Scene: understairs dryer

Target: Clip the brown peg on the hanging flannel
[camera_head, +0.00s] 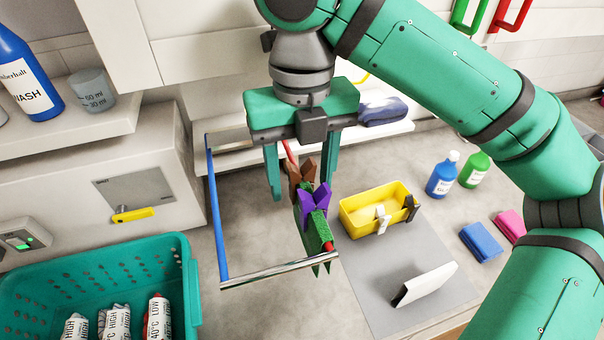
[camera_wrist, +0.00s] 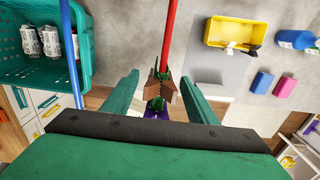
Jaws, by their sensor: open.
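The green flannel (camera_head: 311,228) hangs over a red rail (camera_head: 329,246). The brown peg (camera_head: 301,171) sits upright at the flannel's far end. In the wrist view the brown peg (camera_wrist: 166,92) shows at the red rail (camera_wrist: 171,35), with a little green beside it. I cannot tell how far its jaws reach over the cloth. A purple peg (camera_head: 315,198) sits on the flannel nearer the front. My gripper (camera_head: 302,190) points down and is open, one finger on each side of the brown peg, with visible gaps. The gripper's fingers also show in the wrist view (camera_wrist: 162,82).
A blue rail (camera_head: 216,215) and a chrome bar (camera_head: 280,272) frame the rack's left and front. A yellow tub (camera_head: 359,222) stands right on a grey mat. Blue and pink blocks lie right.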

